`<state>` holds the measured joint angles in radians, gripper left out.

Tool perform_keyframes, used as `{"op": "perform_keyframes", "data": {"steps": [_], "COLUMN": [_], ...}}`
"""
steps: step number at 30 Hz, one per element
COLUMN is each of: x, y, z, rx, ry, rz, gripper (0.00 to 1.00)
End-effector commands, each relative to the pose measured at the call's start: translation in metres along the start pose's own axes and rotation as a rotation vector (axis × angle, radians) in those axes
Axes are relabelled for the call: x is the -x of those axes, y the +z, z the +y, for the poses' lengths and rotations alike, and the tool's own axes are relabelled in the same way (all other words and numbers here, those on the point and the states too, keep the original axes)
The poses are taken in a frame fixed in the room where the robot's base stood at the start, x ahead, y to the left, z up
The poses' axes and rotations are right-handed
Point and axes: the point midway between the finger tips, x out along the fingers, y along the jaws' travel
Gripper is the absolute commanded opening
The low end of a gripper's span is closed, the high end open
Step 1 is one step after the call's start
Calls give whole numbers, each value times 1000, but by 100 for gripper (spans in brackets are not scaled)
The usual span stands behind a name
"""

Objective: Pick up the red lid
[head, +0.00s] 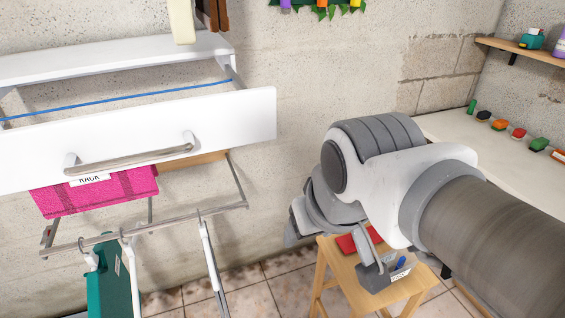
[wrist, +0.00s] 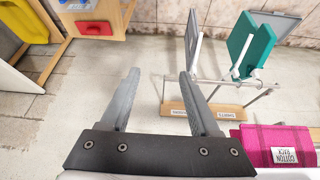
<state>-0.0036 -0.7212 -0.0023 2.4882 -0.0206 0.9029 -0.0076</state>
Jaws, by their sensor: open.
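A flat red thing, which looks like the red lid (head: 346,244), lies on a small wooden stool (head: 328,270) in the head view, partly hidden by my arm. A small red piece (wrist: 93,28) shows at the stool's edge in the wrist view; I cannot tell whether it is the same thing. My gripper (wrist: 158,75) is open, with nothing between its fingers. The stool is at the upper left of the wrist view, apart from the fingers. In the head view my arm hides most of the gripper.
A grey box (head: 385,277) with a blue item stands on the stool beside the red thing. A white drawer (head: 230,118) and a rail with a pink cloth (head: 100,190) and a teal hanging item (head: 108,280) are at left. A white counter (head: 455,128) holds several small items.

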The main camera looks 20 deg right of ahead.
Motion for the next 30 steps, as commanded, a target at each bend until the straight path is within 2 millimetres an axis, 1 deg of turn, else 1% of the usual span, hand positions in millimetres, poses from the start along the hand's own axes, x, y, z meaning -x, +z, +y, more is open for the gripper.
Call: {"op": "perform_keyframes", "data": {"steps": [1,5,7,9,17,21,26,30], "x": [-28,-68,-93,-107,-154,-181,-214,-245], "y": [12,21,22,16,-10,-23,-36,-45], "z": [1,9,17,27,63,81,99,113], "rx": [11,61,116,179,426,564,713,852], "ry": [7,39,72,108,232,291,349,396], "rz": [-11,-62,-117,-173,-381,-490,-604,-706], "gripper": [62,62,62,62,62,62,62,62]}}
